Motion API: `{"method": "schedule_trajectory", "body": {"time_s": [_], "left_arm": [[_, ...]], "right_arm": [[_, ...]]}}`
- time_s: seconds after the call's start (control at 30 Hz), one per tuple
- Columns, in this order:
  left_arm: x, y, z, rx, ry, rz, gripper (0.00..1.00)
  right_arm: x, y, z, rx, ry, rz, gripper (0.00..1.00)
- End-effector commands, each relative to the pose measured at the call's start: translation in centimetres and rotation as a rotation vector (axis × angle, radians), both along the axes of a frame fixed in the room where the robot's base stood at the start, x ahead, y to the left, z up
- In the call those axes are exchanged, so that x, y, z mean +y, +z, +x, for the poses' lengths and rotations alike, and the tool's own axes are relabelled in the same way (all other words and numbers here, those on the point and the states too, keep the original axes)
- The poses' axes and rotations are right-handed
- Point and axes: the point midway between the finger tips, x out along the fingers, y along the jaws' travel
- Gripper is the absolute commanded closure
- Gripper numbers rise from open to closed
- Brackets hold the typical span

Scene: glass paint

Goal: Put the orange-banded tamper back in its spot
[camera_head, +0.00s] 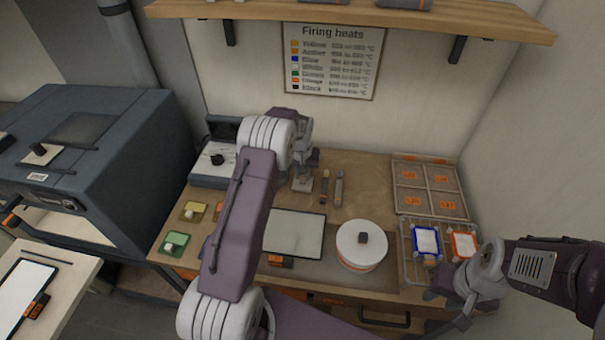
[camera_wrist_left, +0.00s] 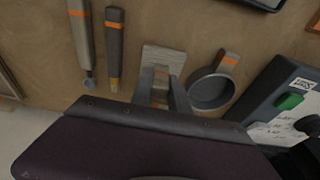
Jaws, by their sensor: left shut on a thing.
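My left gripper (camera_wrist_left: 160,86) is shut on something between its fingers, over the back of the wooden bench. In the head view my left gripper (camera_head: 303,172) points down at the bench. A flat, light grey square plate (camera_wrist_left: 163,58) shows just beyond the fingertips; it fits the tamper's foot. I cannot tell whether the plate touches the bench. My right gripper (camera_head: 458,324) is low at the right; its fingers are unclear.
Two slim orange-banded tools (camera_wrist_left: 114,45) lie beside the left gripper, and a round orange-banded sieve (camera_wrist_left: 212,88) lies on its other side. A grey control box (camera_head: 212,165), white turntable (camera_head: 361,240), white sheet (camera_head: 297,235), wire rack (camera_head: 408,262) and divided tray (camera_head: 427,188) surround them.

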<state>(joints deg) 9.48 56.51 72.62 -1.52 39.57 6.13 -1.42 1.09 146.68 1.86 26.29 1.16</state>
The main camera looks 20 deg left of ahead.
Motion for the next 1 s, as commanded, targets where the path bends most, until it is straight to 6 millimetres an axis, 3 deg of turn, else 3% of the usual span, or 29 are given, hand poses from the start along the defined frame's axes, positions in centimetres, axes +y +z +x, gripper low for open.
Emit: {"method": "schedule_trajectory", "body": {"time_s": [0.43,0.47,0.53,0.57,0.87,1.0], "left_arm": [[0.0,-0.5,0.0,-0.001,0.0,0.0,1.0],[0.0,-0.5,0.0,-0.001,0.0,0.0,0.76],[0.0,-0.4,0.0,-0.001,0.0,0.0,0.56],[0.0,-0.4,0.0,-0.001,0.0,0.0,0.53],[0.0,-0.4,0.0,0.0,0.0,0.0,0.53],[-0.1,1.4,-0.3,-0.004,0.0,0.001,0.53]], "right_arm": [[0.0,-0.3,0.0,0.0,0.0,0.0,0.64],[0.0,-0.3,0.0,0.0,0.0,0.0,0.64],[0.0,-0.3,0.0,0.0,0.0,0.0,0.64],[0.0,-0.3,0.0,0.0,0.0,0.0,0.64],[0.0,-0.3,0.0,0.0,0.0,0.0,0.64],[0.0,-0.9,0.0,0.0,0.0,0.0,0.64]]}}
